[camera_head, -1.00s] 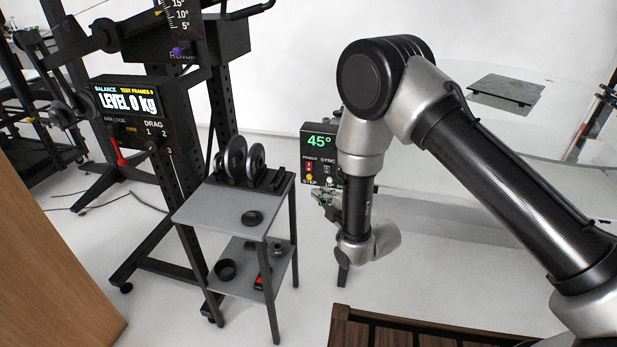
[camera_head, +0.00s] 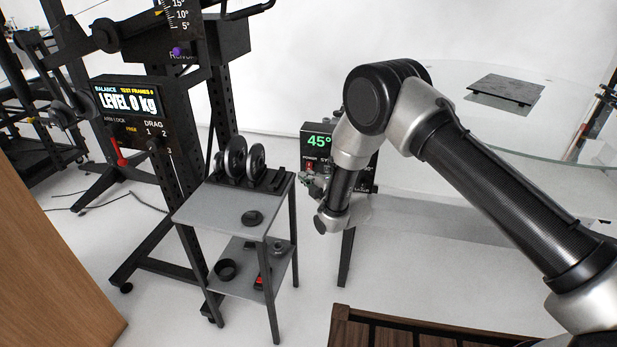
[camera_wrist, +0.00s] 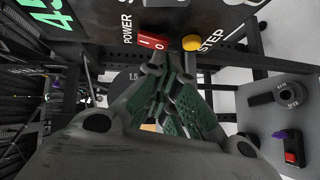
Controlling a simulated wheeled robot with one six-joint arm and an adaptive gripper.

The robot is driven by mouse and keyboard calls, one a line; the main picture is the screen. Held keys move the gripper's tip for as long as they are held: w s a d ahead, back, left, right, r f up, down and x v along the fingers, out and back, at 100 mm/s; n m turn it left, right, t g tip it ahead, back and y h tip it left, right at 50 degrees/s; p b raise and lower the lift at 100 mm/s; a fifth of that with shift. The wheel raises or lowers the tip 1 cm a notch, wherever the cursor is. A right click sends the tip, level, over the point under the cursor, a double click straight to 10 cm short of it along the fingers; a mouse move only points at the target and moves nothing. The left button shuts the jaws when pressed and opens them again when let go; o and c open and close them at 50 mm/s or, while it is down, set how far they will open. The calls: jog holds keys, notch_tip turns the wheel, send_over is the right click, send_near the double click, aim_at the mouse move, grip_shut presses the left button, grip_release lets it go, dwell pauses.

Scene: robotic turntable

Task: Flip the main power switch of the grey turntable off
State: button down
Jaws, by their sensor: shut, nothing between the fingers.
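The control box (camera_head: 320,141) has a green 45° readout and is partly hidden behind my arm in the head view. Its red power switch (camera_wrist: 152,41) shows beside the POWER label in the wrist view, with a yellow STEP button (camera_wrist: 191,43) next to it. The switch also shows as a small red spot in the head view (camera_head: 309,168). My gripper (camera_wrist: 168,68) is shut and empty, its green-padded fingers pointing at the panel. The fingertips are close to the switch and the yellow button; I cannot tell whether they touch. The switch's rocker position is unclear.
A round glass table (camera_head: 440,145) stands behind the box, with a dark plate (camera_head: 506,88) on it. A grey two-shelf cart (camera_head: 215,208) with black discs stands left of my gripper. A BALANCE display (camera_head: 126,98) is further left. A brown wooden piece (camera_head: 400,335) lies in front.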

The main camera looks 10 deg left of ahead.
jog(key=shift+w, duration=0.25)
jog(key=shift+f, duration=0.1)
jog(key=shift+w+f+n+t, duration=0.2)
jog(key=shift+w+n+t, duration=0.1)
jog(key=shift+w, duration=0.05)
